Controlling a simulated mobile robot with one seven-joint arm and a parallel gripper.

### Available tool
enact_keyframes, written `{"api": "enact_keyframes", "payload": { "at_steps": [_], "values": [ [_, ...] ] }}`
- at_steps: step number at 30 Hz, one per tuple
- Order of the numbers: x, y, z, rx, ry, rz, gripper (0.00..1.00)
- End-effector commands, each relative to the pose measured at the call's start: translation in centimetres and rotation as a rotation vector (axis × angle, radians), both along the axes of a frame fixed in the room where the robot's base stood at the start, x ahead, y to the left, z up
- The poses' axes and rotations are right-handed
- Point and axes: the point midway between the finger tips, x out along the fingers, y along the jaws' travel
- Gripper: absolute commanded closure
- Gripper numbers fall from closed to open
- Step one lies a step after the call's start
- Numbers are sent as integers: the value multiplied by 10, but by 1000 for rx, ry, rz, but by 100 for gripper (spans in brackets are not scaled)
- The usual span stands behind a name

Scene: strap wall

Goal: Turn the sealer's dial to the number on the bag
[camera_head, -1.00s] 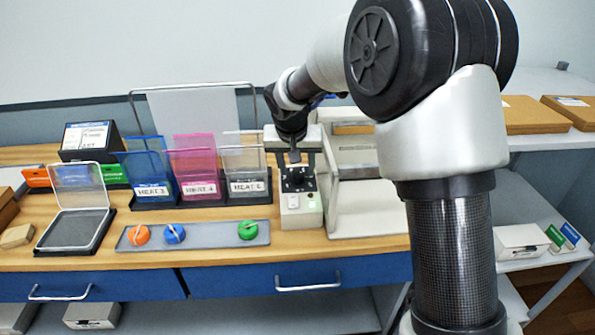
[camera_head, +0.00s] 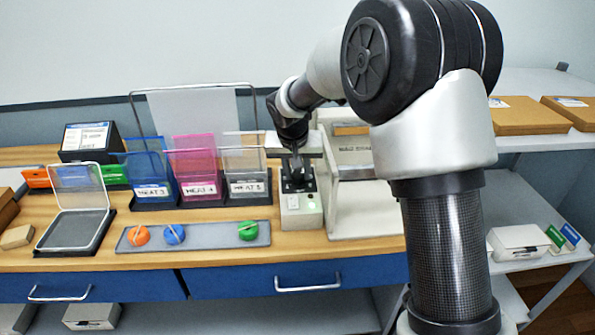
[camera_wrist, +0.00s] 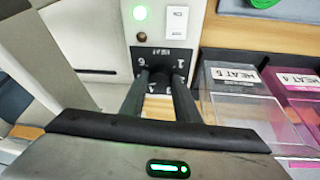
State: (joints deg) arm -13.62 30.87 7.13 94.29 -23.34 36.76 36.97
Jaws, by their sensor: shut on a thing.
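The sealer (camera_head: 347,212) is a pale machine on the bench, with a small control box (camera_head: 301,219) at its left front. The wrist view shows the box's black dial plate (camera_wrist: 160,57) upside down, with white numbers including 6 and 1 and the word HEAT. My gripper (camera_wrist: 161,82) is over this plate, its two fingers shut on the dial's knob, which they mostly hide. The dial's setting cannot be read. A clear holder or bag (camera_head: 247,185) reads HEAT 5, a pink one (camera_head: 196,190) HEAT 4 and a blue one (camera_head: 152,192) HEAT 3.
A green lamp (camera_wrist: 140,13) is lit on the control box, beside a white switch (camera_wrist: 176,20). A grey tray (camera_head: 208,236) with orange, blue and green round pieces lies in front. An open clear-lidded case (camera_head: 75,235) stands at left. The labelled holders stand close left of the control box.

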Motion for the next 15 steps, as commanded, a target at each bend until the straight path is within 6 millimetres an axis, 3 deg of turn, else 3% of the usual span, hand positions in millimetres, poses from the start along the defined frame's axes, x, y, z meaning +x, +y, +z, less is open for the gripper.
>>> {"api": "enact_keyframes", "payload": {
  "at_steps": [15],
  "values": [
    [-1,-4,2,-47,-3,328,94]
  ]
}}
